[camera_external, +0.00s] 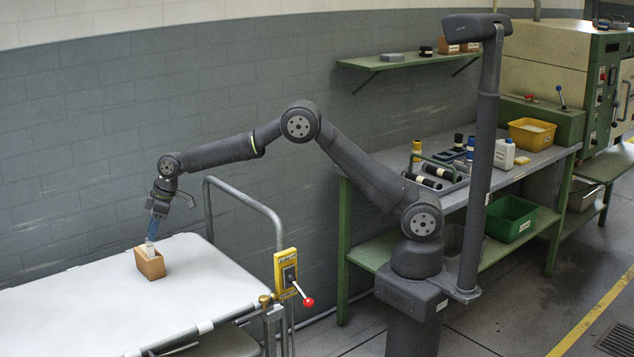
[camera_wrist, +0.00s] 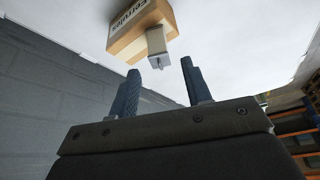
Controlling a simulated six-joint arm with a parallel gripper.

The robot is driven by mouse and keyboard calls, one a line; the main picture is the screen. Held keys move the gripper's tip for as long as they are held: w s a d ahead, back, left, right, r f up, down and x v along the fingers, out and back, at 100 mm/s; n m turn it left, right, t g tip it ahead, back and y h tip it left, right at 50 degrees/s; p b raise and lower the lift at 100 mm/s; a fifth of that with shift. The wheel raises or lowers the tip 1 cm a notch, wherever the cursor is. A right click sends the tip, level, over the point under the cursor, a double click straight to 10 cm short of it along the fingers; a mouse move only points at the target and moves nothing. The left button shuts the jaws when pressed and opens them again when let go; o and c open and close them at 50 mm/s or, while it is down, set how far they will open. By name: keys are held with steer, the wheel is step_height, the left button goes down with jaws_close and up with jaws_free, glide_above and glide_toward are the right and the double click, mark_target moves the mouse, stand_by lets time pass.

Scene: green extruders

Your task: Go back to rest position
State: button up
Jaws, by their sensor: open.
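My arm reaches left over a white-topped table (camera_external: 105,300). My gripper (camera_external: 152,232) points down just above a small tan box (camera_external: 150,265) on that table. In the wrist view my gripper (camera_wrist: 160,80) has its two blue fingers apart, with nothing held between them. The tan box (camera_wrist: 133,32) shows beyond the fingertips, with dark lettering on a pale label. A pale grey block-like item (camera_wrist: 157,45) stands at the box, near the fingertips; I cannot tell if it touches them.
A metal rail (camera_external: 250,203) and a yellow lever box (camera_external: 287,272) with a red knob stand at the table's right end. A green-framed bench (camera_external: 345,235) with bottles and bins is behind my arm. The wall is close behind the table. Space above the table is clear.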

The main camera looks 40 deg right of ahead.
steer(key=v, duration=0.8)
steer(key=x, duration=1.1)
steer(key=shift+f, duration=0.25)
step_height(320, 180, up, 4)
steer(key=shift+r, duration=0.1)
steer(key=w+d+r, duration=0.3)
steer(key=d+r, duration=0.4)
steer(key=d, duration=0.4)
steer(key=s+a+f+n, duration=0.1)
steer(key=s+a+f, duration=0.3)
steer(key=s+a, duration=0.3)
steer(key=s+a+f+n, duration=0.1)
steer(key=s+a+f, duration=0.4)
steer(key=s+a, duration=0.3)
steer(key=s+a+f+n+g, duration=0.1)
steer(key=s+a+f, duration=0.4)
steer(key=a, duration=0.8)
steer(key=s, duration=0.3)
steer(key=shift+s+f, duration=0.15)
steer(key=shift+s, duration=0.05)
steer(key=shift+a, duration=0.1)
steer(key=w+d+r+m, duration=0.1)
steer(key=w+d+r, duration=0.8)
steer(key=w+d, duration=0.3)
steer(key=d, duration=0.2)
steer(key=shift+w+d, duration=0.2)
steer(key=shift+d, duration=0.1)
